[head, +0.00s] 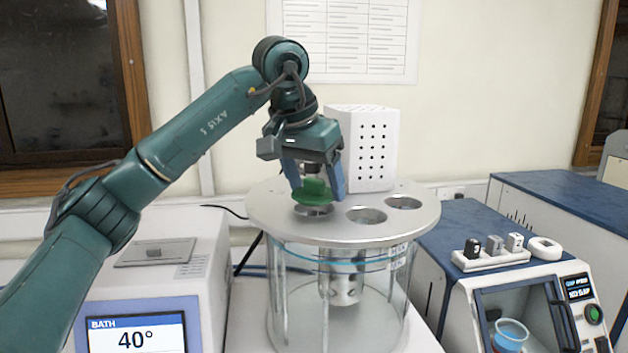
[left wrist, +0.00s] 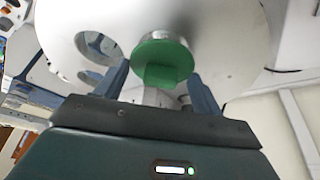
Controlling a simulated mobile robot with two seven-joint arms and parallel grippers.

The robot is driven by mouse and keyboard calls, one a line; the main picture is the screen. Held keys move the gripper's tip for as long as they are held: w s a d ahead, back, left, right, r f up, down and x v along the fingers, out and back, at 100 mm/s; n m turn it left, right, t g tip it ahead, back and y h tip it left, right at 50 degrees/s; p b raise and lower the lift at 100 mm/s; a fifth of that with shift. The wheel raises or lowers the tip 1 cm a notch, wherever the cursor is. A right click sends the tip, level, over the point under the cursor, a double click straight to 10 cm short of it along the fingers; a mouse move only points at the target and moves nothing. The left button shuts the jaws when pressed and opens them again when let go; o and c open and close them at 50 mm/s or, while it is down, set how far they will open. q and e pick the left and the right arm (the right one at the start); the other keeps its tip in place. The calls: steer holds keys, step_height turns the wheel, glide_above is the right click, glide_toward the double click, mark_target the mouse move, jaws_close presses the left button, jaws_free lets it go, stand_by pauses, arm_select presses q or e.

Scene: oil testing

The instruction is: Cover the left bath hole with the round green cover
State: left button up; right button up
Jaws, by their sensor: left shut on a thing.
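The round green cover (head: 313,193) is between the fingers of my left gripper (head: 315,188), which is shut on it. In the head view the cover is at the left bath hole (head: 314,211), whose near rim shows below it. I cannot tell whether the cover touches the rim. In the left wrist view the green cover (left wrist: 162,62) hides most of that hole, with a metal rim showing at its upper edge. The round metal bath lid (head: 270,215) has two other open holes, one in the middle (head: 366,215) and one at the right (head: 403,202). My right gripper is not in view.
A white perforated housing (head: 372,148) stands on the lid behind the holes. A glass vessel (head: 300,300) is under the lid. A bath unit with a 40° screen (head: 137,335) stands at left. A blue-topped instrument (head: 470,230) with small items on top stands at right.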

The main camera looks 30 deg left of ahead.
arm_select(q)
steer(key=shift+f+b, duration=0.3)
steer(key=shift+f, duration=0.35)
stand_by(0.8)
steer(key=shift+r+p, duration=0.3)
steer(key=shift+r, duration=0.35)
steer(key=shift+f+b, duration=0.45)
steer(key=shift+f, duration=0.4)
stand_by(0.5)
steer(key=o, duration=0.7)
steer(key=shift+p+v, duration=0.55)
steer(key=shift+v, duration=5)
steer(key=shift+w+d, duration=0.1)
